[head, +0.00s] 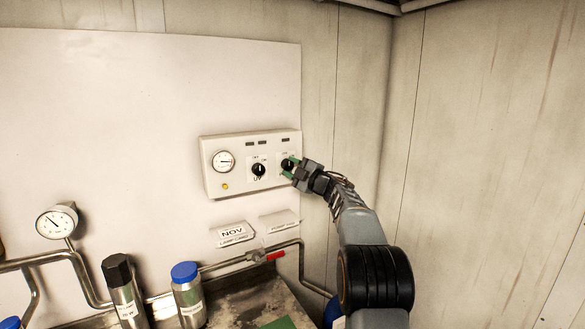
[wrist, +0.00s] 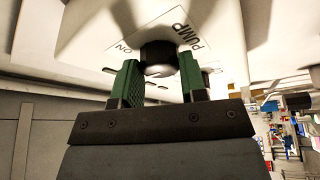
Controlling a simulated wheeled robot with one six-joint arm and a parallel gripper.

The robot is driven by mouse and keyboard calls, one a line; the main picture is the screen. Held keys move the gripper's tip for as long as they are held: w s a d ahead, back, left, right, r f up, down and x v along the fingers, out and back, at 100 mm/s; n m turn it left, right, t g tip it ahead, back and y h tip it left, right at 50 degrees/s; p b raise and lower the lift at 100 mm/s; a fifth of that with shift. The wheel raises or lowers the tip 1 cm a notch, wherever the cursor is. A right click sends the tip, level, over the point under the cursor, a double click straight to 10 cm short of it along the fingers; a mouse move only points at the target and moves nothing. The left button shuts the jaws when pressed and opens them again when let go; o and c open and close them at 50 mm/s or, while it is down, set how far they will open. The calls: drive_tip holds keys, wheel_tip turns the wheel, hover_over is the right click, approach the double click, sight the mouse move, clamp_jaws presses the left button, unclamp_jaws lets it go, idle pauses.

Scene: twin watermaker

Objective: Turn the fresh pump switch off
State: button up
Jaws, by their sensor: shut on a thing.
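The pump switch is a black rotary knob on the right side of a white control panel (head: 212,183) on the wall. In the wrist view the knob (wrist: 158,57) sits between the two green finger pads, by a label reading PUMP and ON. My gripper (head: 290,168) reaches the panel from the right and is shut on the knob. In the head view my gripper partly covers this knob and its label, so its pointer direction cannot be read.
A second black knob (head: 258,169), marked UV, and a round gauge (head: 223,161) are left of it on the panel. Below are label cards (head: 232,233), pipes, a red-handled valve (head: 275,256) and a blue-capped bottle (head: 187,297). The wall corner lies right of my arm.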

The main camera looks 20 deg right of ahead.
idle(0.4)
drive_tip(key=o, duration=0.9)
drive_tip(key=b+v, duration=0.5)
drive_tip(key=v, duration=0.8)
drive_tip(key=shift+s+d+f, duration=0.1)
drive_tip(key=shift+s+d, duration=0.1)
drive_tip(key=shift+s, duration=0.1)
